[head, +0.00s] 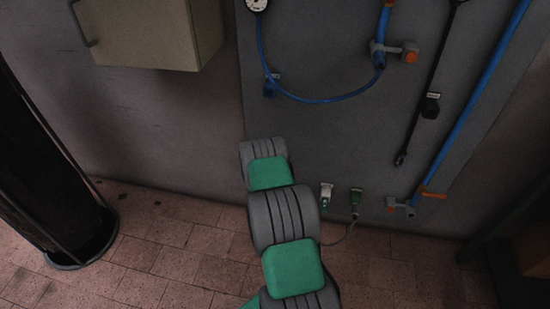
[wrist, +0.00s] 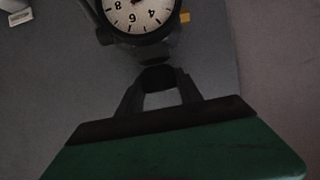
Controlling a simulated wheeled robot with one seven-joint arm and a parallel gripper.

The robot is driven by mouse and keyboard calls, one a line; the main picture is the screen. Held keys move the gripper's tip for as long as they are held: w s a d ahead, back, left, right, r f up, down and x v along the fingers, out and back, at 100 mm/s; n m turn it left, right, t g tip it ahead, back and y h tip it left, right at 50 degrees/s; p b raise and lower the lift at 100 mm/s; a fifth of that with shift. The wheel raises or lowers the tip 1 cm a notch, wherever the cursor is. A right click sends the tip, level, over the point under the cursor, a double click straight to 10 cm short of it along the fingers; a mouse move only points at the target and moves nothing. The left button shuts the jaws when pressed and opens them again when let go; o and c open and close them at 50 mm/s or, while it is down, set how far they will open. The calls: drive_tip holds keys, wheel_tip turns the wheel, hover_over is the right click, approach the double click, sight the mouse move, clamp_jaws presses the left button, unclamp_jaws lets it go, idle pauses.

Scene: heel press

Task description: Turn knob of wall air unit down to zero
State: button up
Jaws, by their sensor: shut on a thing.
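In the wrist view my gripper (wrist: 160,80) has its two dark fingers closed on a small black knob (wrist: 157,75). The knob sits just below a round white gauge (wrist: 140,12) in the picture. The gauge's figures, such as 8, 6 and 4, stand upside down, and its top is cut off. A bit of red needle shows at the picture's upper edge, too little to read. In the head view a white gauge (head: 257,4) shows at the top edge with a blue hose (head: 320,101) running from it. My gripper and the knob do not show there.
The grey wall panel carries a blue pipe with an orange-ended valve (head: 410,53), a black hanging tool (head: 432,105) and a long blue pipe (head: 470,110). A beige cabinet (head: 155,35) hangs at left. A dark cylinder (head: 50,190) stands on the tiled floor.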

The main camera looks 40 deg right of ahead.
drive_tip(key=n+t+y+b, duration=0.1)
drive_tip(key=n+y+b, duration=0.1)
drive_tip(key=n+t+y+b, duration=0.1)
drive_tip(key=shift+s+d+f+n+t, duration=0.2)
drive_tip(key=shift+d+f+n+t, duration=0.1)
drive_tip(key=n+y+b, duration=0.1)
drive_tip(key=b, duration=0.1)
drive_tip(key=n+t+y+b, duration=0.1)
drive_tip(key=b, duration=0.1)
drive_tip(key=n+y+b, duration=0.1)
drive_tip(key=y+b, duration=0.1)
drive_tip(key=b, duration=0.1)
drive_tip(key=shift+f+n+t, duration=0.25)
drive_tip(key=shift+n+t, duration=0.05)
drive_tip(key=n+y+b, duration=0.3)
drive_tip(key=y+b, duration=0.1)
drive_tip(key=b, duration=0.2)
drive_tip(key=shift+w+r+b, duration=0.1)
drive_tip(key=shift+b, duration=0.3)
drive_tip(key=b, duration=0.1)
drive_tip(key=n+y+b, duration=0.1)
drive_tip(key=shift+r+n+y+b, duration=0.2)
drive_tip(key=shift+n+y+b, duration=0.1)
drive_tip(key=shift+a+r+b, duration=0.1)
drive_tip(key=shift+b, duration=0.25)
drive_tip(key=shift+r+n+y, duration=0.15)
drive_tip(key=shift+n+y, duration=0.15)
drive_tip(key=o, duration=1.4)
drive_tip(key=shift+w+a, duration=0.1)
drive_tip(key=shift+c, duration=0.2)
